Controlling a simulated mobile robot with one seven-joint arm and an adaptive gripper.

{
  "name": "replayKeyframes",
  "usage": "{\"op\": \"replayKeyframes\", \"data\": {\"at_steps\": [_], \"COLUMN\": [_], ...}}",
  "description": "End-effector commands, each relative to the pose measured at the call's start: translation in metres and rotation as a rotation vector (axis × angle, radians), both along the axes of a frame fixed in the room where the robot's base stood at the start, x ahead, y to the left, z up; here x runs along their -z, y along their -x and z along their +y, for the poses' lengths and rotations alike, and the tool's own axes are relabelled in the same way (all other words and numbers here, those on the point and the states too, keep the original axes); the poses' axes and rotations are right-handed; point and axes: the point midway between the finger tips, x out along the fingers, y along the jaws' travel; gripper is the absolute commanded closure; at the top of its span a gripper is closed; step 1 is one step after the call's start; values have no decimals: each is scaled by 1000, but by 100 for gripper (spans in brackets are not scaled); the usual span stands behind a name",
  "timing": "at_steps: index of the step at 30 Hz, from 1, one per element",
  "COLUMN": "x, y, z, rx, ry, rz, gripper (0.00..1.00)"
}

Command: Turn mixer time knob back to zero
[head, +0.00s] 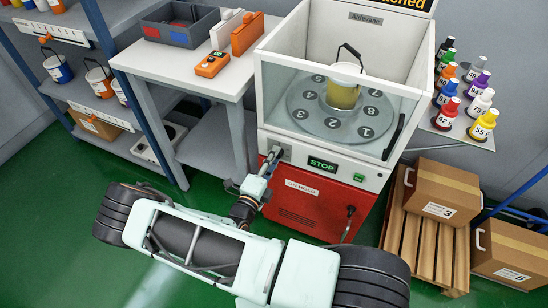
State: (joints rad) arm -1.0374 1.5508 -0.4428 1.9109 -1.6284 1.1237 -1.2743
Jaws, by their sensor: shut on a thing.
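The mixer (310,208) is a white cabinet with a glass-walled chamber on top and a red lower front. My arm reaches to the left end of its control strip. My gripper (275,154) is there, shut on the time knob, which it covers from view. The knob's pointer and scale cannot be read. A small dark display with green letters reading STOP (323,164) is to the right of my gripper.
A numbered turntable (322,122) inside the chamber carries a yellow bucket (342,95). A white table (150,62) stands left of the mixer. Bottles (483,122) on a shelf and boxes (447,190) are to the right. A black-handled lever (349,213) is on the red front.

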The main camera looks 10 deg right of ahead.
Motion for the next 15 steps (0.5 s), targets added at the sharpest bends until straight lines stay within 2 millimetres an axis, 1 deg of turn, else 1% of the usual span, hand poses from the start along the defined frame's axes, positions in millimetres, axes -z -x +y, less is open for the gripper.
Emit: {"op": "replayKeyframes", "data": {"at_steps": [5, 6, 10, 11, 15], "x": [0, 0, 0, 0, 0], "y": [0, 0, 0, 0, 0], "z": [0, 0, 0, 0, 0], "rx": [-1, -1, -1, -1, -1], "ry": [2, 2, 1, 1, 1], "rz": [1, 1, 1, 1, 1], "gripper": [98, 72, 58, 56, 56]}}
